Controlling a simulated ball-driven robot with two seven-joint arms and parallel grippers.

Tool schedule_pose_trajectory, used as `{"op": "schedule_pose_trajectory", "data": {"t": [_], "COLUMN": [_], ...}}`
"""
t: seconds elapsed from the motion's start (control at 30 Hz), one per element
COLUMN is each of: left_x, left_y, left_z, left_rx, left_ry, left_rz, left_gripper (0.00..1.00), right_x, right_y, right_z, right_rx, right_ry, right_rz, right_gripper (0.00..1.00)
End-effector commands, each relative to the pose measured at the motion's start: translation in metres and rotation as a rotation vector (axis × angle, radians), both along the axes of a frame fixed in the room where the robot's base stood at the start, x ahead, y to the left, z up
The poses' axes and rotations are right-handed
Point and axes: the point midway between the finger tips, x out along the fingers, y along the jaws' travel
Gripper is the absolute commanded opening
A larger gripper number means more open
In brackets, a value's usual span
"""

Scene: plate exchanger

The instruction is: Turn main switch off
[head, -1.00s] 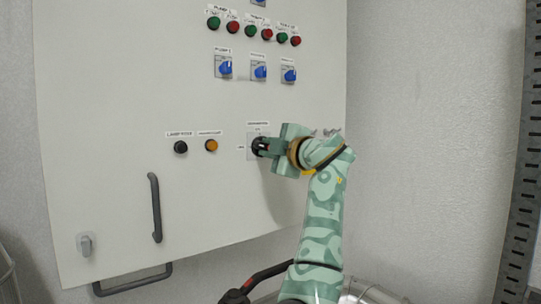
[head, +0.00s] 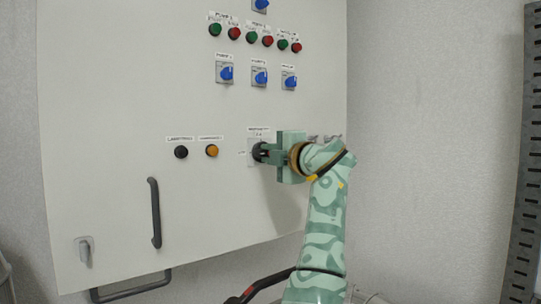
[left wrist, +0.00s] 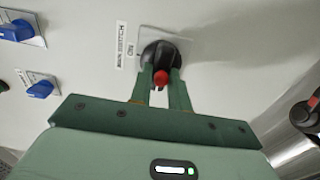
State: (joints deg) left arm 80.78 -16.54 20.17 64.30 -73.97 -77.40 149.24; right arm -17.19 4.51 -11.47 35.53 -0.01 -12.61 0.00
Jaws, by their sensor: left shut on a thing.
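The main switch is a black rotary knob (head: 259,152) on a pale plate on the cabinet front, partly hidden by my gripper in the head view. In the left wrist view the black knob (left wrist: 157,50) has a red part facing me, and a label reading main switch is beside it. My left gripper (head: 264,152) is shut on the knob, its two fingers (left wrist: 161,82) on either side of the handle. The exact angle of the handle is hard to read. My right gripper is not in view.
The pale cabinet door (head: 110,110) carries a black button (head: 181,152), an orange lamp (head: 212,151), blue rotary switches (head: 227,73) and green and red buttons above. A dark door handle (head: 155,212) is at the lower left. A shiny metal cylinder (left wrist: 300,135) is at right in the left wrist view.

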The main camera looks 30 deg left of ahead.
Motion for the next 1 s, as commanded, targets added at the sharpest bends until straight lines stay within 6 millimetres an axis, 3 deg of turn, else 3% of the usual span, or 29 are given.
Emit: {"op": "schedule_pose_trajectory", "data": {"t": [0.1,0.13,0.2,0.57,0.67,1.0], "left_x": [0.001,0.001,0.001,-0.001,-0.006,-0.041], "left_y": [0.0,0.0,0.0,-0.006,-0.019,-0.101], "left_z": [-0.002,-0.002,-0.002,-0.001,-0.002,-0.003], "left_rx": [-0.004,-0.004,-0.004,-0.001,-0.002,0.001], "left_ry": [0.002,0.002,0.002,0.0,0.001,0.001], "left_rz": [-0.001,-0.001,-0.001,-0.002,-0.004,-0.001], "left_gripper": [0.0,0.24,0.4,0.4,0.4,0.4], "right_x": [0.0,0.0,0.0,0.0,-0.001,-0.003], "right_y": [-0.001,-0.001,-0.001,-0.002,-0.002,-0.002], "right_z": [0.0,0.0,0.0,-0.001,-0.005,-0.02], "right_rx": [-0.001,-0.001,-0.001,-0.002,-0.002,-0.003], "right_ry": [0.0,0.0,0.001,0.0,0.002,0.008], "right_rz": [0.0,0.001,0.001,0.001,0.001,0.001], "right_gripper": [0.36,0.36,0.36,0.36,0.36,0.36]}}
